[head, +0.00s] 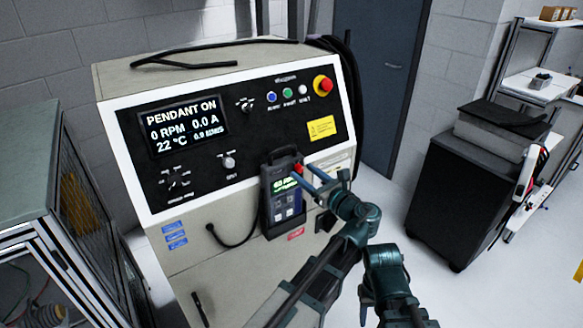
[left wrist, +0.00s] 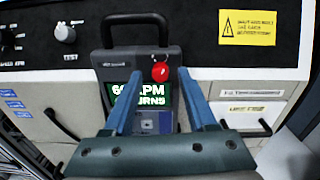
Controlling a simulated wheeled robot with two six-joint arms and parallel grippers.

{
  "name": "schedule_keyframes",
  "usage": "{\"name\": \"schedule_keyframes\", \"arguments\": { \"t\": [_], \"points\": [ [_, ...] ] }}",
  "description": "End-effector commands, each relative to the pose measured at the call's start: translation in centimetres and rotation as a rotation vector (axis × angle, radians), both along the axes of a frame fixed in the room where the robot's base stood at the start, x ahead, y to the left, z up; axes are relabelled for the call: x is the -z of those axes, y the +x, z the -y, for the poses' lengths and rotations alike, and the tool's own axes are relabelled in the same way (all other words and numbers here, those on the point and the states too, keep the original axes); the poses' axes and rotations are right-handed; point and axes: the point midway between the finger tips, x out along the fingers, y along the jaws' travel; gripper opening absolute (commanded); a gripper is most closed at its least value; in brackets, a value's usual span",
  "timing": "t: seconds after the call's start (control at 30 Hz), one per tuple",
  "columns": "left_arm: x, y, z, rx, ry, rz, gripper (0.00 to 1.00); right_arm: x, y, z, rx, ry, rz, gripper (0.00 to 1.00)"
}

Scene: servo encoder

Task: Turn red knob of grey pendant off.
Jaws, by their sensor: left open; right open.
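The grey pendant (head: 268,207) hangs upright on the front of the cabinet, its green screen lit. Its red knob (left wrist: 160,72) is at the pendant's upper right; it also shows in the head view (head: 297,168). My left gripper (head: 304,167) is open, with its blue fingertips at the knob, one on each side in the left wrist view. I cannot tell whether they touch it. The fingers cover part of the pendant's lower face. My right gripper (head: 372,272) is low and to the right, away from the pendant, its fingers hard to make out.
The cabinet's black panel (head: 190,185) has a display (head: 184,125) reading PENDANT ON, small knobs, and a red button (head: 323,85). A dark cart (head: 455,190) stands right; a caged frame (head: 85,215) left.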

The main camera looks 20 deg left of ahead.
Motion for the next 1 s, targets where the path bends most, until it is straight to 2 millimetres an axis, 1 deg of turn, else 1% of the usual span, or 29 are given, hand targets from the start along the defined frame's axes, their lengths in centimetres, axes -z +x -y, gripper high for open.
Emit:
{"name": "schedule_keyframes", "arguments": {
  "t": [0.3,0.33,0.63,0.67,1.0],
  "points": [
    [0.0,0.14,0.1,0.001,0.0,0.0,0.57,0.0,-0.03,0.02,0.0,0.0,0.0,0.5],
    [0.0,0.14,0.1,0.001,0.0,0.0,0.55,0.0,-0.03,0.02,0.0,0.0,0.0,0.5],
    [0.0,0.14,0.09,0.001,0.0,0.0,0.01,0.0,-0.02,0.02,0.0,0.0,0.0,0.5],
    [0.0,0.14,0.09,0.001,0.0,0.0,0.0,0.0,-0.02,0.02,0.0,0.0,0.0,0.5],
    [-0.02,0.13,0.08,0.0,-0.011,0.013,0.0,-0.03,-0.01,0.01,0.0,0.0,0.0,0.5]
  ]
}}
